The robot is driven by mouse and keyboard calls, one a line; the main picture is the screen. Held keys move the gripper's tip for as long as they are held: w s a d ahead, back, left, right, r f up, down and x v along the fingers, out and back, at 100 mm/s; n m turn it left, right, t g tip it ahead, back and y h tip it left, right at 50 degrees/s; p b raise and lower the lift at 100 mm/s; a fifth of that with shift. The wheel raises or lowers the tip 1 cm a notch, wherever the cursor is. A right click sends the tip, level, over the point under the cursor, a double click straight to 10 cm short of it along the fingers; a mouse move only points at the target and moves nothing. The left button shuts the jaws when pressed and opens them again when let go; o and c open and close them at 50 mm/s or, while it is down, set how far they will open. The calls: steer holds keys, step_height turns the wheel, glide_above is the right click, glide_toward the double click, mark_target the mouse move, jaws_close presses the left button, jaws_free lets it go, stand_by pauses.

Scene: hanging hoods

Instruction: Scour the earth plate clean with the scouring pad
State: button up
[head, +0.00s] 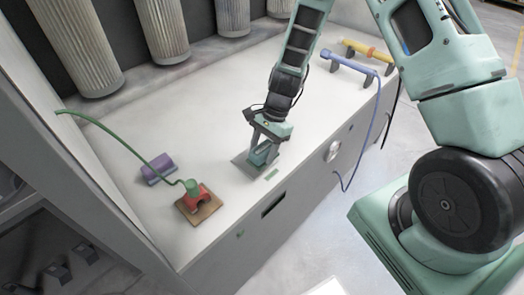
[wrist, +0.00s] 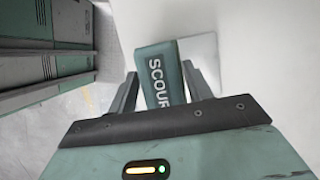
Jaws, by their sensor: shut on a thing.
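A flat grey plate, which looks to be the earth plate (head: 239,161), lies on the white bench top near its front edge. It also shows in the wrist view as a pale grey square (wrist: 207,50), partly hidden by the pad. My gripper (head: 262,147) is over this plate, pointing down, with its fingers on either side of the teal scouring pad (head: 262,157). In the wrist view the pad (wrist: 160,72) sits between both fingers and bears the letters "SCOUR". The pad appears to be at or just above the plate; contact is hard to tell.
A red clamp (head: 204,196) with a green cable (head: 120,143) rests on a brown board (head: 190,214) at left, beside a purple block (head: 158,168). A blue torch-like tool (head: 348,65) and a yellow one (head: 366,50) lie at right. Grey ribbed hoods (head: 163,30) hang behind.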

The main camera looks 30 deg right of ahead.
steer(key=shift+r+p, duration=1.2)
steer(key=shift+r, duration=0.55)
steer(key=shift+f, duration=0.1)
